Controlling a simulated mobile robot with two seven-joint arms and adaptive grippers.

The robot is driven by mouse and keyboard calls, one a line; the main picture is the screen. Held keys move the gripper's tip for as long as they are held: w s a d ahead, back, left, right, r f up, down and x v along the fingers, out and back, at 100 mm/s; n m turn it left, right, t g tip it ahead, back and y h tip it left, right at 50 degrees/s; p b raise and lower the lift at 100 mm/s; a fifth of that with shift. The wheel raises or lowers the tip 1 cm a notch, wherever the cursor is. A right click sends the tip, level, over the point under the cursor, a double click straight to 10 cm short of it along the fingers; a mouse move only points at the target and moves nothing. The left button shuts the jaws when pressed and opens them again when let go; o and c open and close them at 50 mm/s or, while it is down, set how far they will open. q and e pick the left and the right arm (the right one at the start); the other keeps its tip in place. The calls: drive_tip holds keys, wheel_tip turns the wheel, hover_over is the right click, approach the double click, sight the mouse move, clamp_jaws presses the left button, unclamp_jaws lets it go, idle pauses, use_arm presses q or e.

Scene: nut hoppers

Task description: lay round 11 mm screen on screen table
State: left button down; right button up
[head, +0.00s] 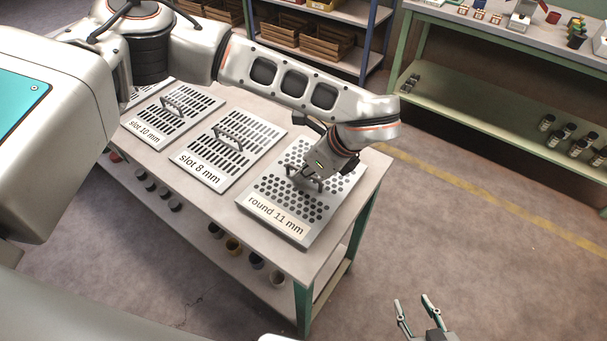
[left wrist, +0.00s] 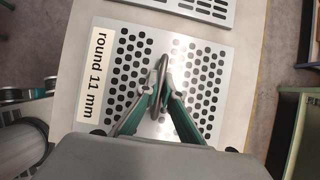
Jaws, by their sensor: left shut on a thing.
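The round 11 mm screen (head: 284,208) is a grey plate with round holes and a white label, at the right end of the screen table (head: 345,215). It also shows in the left wrist view (left wrist: 205,75). My left gripper (head: 309,178) is over its middle, shut on the screen's handle (left wrist: 162,72). The screen looks flat on or very close to the table top; I cannot tell whether it touches. My right gripper (head: 418,304) is at the bottom of the head view, away from the table, with its fingers apart and nothing between them.
The slot 8 mm screen (head: 222,160) and slot 10 mm screen (head: 165,120) lie to the left on the same table. Several jars and cups stand on its lower shelf. A green bench (head: 470,115) and a rack with wooden boxes (head: 325,45) stand behind. The floor at the right is clear.

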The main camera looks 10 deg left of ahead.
use_arm(q)
drive_tip(key=shift+f, duration=0.5)
use_arm(e)
drive_tip(key=shift+f, duration=0.1)
use_arm(q)
drive_tip(key=shift+f, duration=0.1)
drive_tip(key=c, duration=2.2)
unclamp_jaws()
drive_tip(key=shift+c, duration=0.2)
drive_tip(key=v, duration=1.2)
drive_tip(key=shift+p, duration=0.3)
use_arm(e)
drive_tip(key=shift+s+a, duration=0.1)
drive_tip(key=shift+s, duration=0.15)
